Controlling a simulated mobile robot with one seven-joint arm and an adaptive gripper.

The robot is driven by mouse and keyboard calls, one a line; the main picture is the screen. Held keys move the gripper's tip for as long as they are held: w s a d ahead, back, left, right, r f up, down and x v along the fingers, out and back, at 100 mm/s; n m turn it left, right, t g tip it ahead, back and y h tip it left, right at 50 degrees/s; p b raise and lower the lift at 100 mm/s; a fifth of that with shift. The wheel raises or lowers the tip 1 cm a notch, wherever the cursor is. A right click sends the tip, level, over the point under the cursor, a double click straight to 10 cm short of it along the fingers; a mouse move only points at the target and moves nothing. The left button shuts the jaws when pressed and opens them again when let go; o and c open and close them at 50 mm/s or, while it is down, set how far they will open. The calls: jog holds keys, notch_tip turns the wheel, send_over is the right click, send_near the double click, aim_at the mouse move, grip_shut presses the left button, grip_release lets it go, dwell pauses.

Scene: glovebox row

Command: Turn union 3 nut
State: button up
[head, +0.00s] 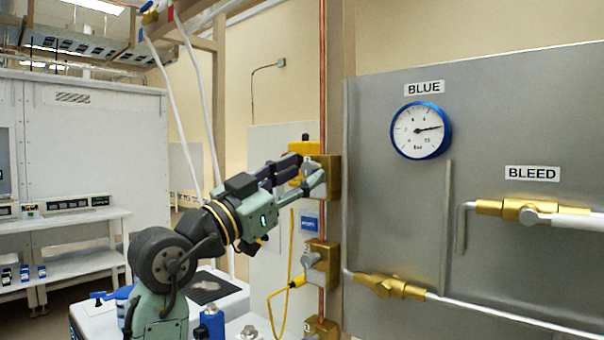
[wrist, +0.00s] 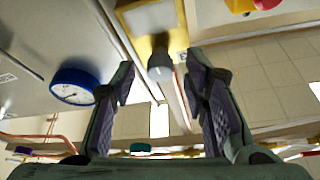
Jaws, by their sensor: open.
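Several brass blocks with grey fittings sit along a vertical copper pipe in the head view. The upper brass block (head: 333,180) is beside my gripper (head: 306,178), whose fingers point right at it. In the wrist view a brass block (wrist: 139,47) carries a grey round fitting (wrist: 160,68), which shows beyond and between the tips of my open gripper (wrist: 160,82). Nothing is held. I cannot tell whether the fingers touch the fitting. The middle block (head: 318,282) has its own grey fitting (head: 312,258).
A grey panel (head: 400,210) at right carries a blue-rimmed gauge (head: 421,130), a BLEED label (head: 532,173) and brass valves (head: 391,286). A yellow cord (head: 270,305) hangs below my gripper. The copper pipe (head: 323,70) runs up beside the panel. White benches stand at left.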

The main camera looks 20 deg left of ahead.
jog(key=v, duration=1.1)
jog(key=shift+a, duration=0.1)
